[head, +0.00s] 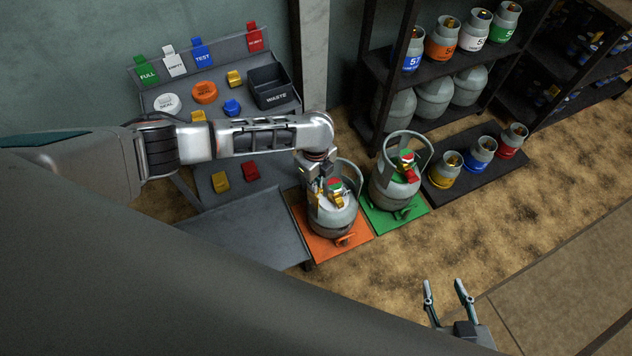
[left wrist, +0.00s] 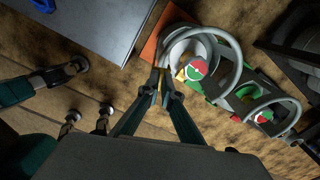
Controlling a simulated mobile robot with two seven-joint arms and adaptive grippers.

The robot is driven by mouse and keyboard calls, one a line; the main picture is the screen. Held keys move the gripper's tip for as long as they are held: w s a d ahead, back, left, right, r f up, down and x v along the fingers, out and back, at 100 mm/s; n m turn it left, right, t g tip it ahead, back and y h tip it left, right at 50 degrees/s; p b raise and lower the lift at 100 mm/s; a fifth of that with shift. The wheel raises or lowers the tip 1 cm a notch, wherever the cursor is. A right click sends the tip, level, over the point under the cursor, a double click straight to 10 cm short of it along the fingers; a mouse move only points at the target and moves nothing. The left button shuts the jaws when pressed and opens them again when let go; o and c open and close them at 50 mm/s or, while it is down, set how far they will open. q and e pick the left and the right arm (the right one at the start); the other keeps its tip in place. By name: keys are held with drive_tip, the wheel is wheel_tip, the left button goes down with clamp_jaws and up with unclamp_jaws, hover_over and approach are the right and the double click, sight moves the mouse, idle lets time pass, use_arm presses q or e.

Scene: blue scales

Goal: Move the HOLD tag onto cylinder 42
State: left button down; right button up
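My left gripper (head: 318,183) is at the grey cylinder (head: 332,220) on the orange mat, close to its collar. In the left wrist view its fingertips (left wrist: 160,78) come together on a thin yellow piece, which I take to be the HOLD tag (left wrist: 160,92); its lettering is not readable. The cylinder in that view (left wrist: 190,48) has a red, green and white top. A second grey cylinder (head: 394,188) stands on the green mat with a red tag at its valve. No number is readable on either. My right gripper (head: 449,290) is open and empty over the floor.
A tag rack with green, white, blue and red tags (head: 254,37) stands at the back left, with a gap before the red one. A WASTE bin (head: 270,87) and loose caps are on the bench. Shelves (head: 440,68) of cylinders stand right.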

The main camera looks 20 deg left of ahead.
drive_tip(key=shift+s+f, duration=0.1)
drive_tip(key=shift+s, duration=0.05)
use_arm(q)
drive_tip(key=shift+p, duration=0.4)
use_arm(e)
drive_tip(key=shift+w+r, duration=0.4)
drive_tip(key=shift+r, duration=0.3)
idle(0.8)
use_arm(q)
drive_tip(key=shift+f+b, duration=0.95)
drive_tip(key=shift+f, duration=1.15)
use_arm(e)
drive_tip(key=shift+s+f, duration=0.45)
drive_tip(key=shift+f, duration=0.45)
drive_tip(key=shift+s+f, duration=0.45)
drive_tip(key=shift+f, duration=0.4)
use_arm(q)
drive_tip(key=c, duration=2.2)
unclamp_jaws()
drive_tip(key=shift+r, duration=0.15)
